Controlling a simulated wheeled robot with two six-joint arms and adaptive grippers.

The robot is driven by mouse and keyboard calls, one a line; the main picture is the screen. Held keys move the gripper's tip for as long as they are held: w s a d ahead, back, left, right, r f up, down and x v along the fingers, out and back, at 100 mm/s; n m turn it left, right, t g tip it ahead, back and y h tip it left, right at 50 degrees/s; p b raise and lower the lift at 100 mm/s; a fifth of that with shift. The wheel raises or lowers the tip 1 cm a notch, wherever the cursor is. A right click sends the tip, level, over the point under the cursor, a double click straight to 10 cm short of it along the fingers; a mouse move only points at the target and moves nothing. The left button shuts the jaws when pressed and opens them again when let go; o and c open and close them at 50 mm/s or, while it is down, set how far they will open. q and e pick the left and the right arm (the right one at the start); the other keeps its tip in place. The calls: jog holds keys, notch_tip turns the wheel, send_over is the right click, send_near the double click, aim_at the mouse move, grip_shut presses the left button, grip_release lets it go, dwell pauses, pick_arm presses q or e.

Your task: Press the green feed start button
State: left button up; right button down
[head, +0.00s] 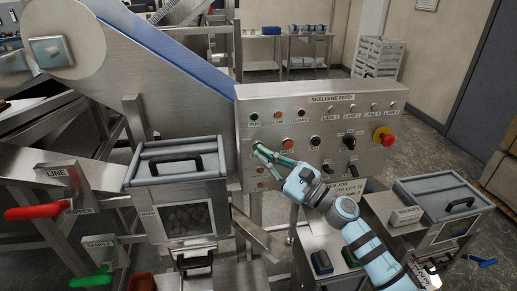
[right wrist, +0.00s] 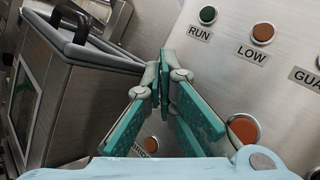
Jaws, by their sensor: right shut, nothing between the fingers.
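The steel control panel (head: 318,125) labelled SKELVANE FEED stands upright in the middle of the head view. My right gripper (head: 258,148) is shut and empty, its teal fingers pointing at the left part of the panel, left of an orange-red button (head: 287,143). In the right wrist view the shut fingertips (right wrist: 163,84) are below the dark green RUN lamp (right wrist: 207,15) and left of an orange button (right wrist: 242,129). I cannot make out the green start button; the fingers cover that area. I cannot tell whether the tips touch the panel. My left gripper is not in view.
A red emergency knob (head: 382,136) sits at the panel's right. A lidded bin (head: 178,170) stands left of the panel, another (head: 440,203) to the right. A red lever (head: 40,211) and green lever (head: 90,281) are at left.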

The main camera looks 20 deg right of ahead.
jog(key=shift+w, duration=0.15)
jog(key=shift+w+d, duration=0.1)
jog(key=shift+w, duration=0.15)
jog(key=shift+w+d+b, duration=0.1)
jog(key=shift+w+b, duration=0.3)
jog(key=shift+b, duration=0.05)
dwell(0.9)
jog(key=shift+s, duration=0.1)
jog(key=shift+s+a, duration=0.2)
jog(key=shift+s, duration=0.5)
jog(key=s, duration=0.2)
jog(key=s+a, duration=0.1)
jog(key=s, duration=0.2)
jog(key=shift+a, duration=0.15)
jog(key=shift+w, duration=0.1)
dwell(0.5)
